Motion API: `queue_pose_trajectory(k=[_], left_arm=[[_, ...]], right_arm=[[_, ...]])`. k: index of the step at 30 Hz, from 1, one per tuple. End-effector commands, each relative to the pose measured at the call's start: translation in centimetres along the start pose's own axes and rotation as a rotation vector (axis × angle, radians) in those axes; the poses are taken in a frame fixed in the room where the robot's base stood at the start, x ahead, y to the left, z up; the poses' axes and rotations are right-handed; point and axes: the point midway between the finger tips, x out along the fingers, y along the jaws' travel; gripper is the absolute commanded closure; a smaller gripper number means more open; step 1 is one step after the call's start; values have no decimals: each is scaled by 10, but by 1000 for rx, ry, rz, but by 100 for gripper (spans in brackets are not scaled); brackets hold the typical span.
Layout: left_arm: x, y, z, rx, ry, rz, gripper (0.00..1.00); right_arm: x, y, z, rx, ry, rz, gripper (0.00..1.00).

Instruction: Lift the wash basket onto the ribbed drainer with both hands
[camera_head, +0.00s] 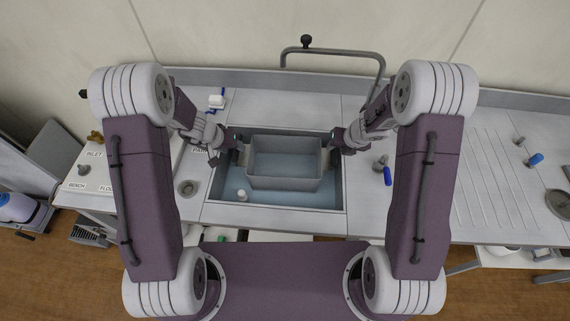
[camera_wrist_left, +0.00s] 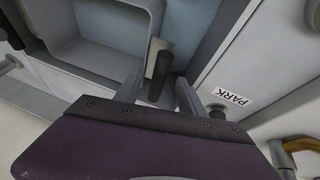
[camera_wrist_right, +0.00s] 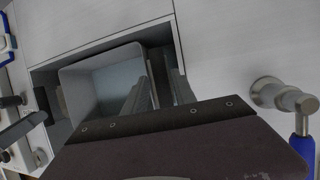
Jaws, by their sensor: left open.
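The grey wash basket (camera_head: 284,183) sits inside the sunken sink (camera_head: 330,222), level and empty. My left gripper (camera_head: 240,150) is at the basket's left side. In the left wrist view its fingers (camera_wrist_left: 160,92) are apart, with a dark handle bar (camera_wrist_left: 160,72) between them. My right gripper (camera_head: 333,152) is at the basket's right side. In the right wrist view its fingers (camera_wrist_right: 159,92) are at the basket's edge, with a dark part between them; whether they grip it is unclear. The ribbed drainer (camera_head: 490,185) is bare, right of the sink.
A tap (camera_head: 335,54) arches behind the sink. A blue-handled valve (camera_head: 387,175) stands between sink and drainer. Another blue-handled fitting (camera_head: 535,160) and a round dish (camera_head: 559,203) lie at the far right. A small white bottle (camera_head: 242,195) is in the sink's front left.

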Motion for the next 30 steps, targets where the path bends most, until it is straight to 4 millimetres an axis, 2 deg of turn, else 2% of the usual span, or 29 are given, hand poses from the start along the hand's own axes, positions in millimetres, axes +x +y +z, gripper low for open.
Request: queue_pose_trajectory(k=[9, 22, 23, 24, 26, 27, 30], left_arm=[[33, 0, 0, -1, -2, 1, 53], [40, 0, 0, 0, 0, 0, 53], [40, 0, 0, 0, 0, 0, 59], [40, 0, 0, 0, 0, 0, 70], [40, 0, 0, 0, 0, 0, 87], [40, 0, 0, 0, 0, 0, 98], [40, 0, 0, 0, 0, 0, 100]], right_arm=[[33, 0, -1, 1, 2, -1, 68], [40, 0, 0, 1, 0, -1, 68], [40, 0, 0, 1, 0, -1, 73], [40, 0, 0, 1, 0, -1, 84], [40, 0, 0, 1, 0, -1, 100], [40, 0, 0, 1, 0, -1, 100], [40, 0, 0, 1, 0, -1, 100]])
